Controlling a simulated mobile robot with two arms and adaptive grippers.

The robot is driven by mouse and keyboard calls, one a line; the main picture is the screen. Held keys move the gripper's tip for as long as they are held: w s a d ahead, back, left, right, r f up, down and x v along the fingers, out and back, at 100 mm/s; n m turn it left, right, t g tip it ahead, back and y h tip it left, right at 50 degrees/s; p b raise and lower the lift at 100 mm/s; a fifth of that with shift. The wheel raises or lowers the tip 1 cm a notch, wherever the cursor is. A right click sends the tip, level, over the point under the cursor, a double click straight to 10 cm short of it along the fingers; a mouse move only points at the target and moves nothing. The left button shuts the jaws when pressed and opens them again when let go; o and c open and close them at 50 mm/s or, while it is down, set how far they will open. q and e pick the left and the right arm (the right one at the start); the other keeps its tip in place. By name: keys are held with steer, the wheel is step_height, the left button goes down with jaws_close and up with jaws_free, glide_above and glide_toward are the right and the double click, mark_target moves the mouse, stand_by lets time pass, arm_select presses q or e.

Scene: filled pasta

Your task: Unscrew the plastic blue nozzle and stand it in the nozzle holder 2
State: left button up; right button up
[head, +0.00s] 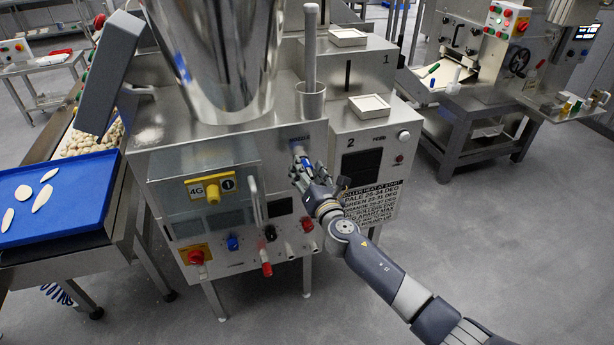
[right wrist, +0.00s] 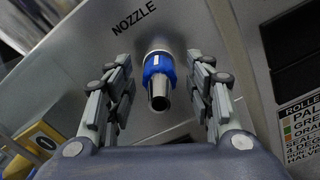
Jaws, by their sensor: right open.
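The blue plastic nozzle (right wrist: 158,68) with its metal tip sticks out of the machine's front panel under the word NOZZLE. Only a bit of blue shows in the head view (head: 307,160), beside my gripper. My right gripper (head: 299,168) is open, with one finger on each side of the nozzle and gaps between; it holds nothing. A pale square holder (head: 370,106) sits on top of the machine by the number 2, and I take it for nozzle holder 2. It looks empty. My left gripper is not in view.
A similar square holder (head: 347,37) sits further back near the number 1. A metal cup (head: 309,102) with a grey rod stands left of holder 2. A large steel hopper (head: 222,60) rises left of it.

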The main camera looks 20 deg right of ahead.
steer(key=m, duration=0.4)
steer(key=shift+b, duration=0.3)
steer(key=m, duration=0.3)
steer(key=shift+b, duration=0.4)
steer(key=m, duration=0.5)
steer(key=shift+m, duration=0.3)
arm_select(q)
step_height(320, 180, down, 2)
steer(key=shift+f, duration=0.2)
arm_select(e)
steer(key=shift+c, duration=0.3)
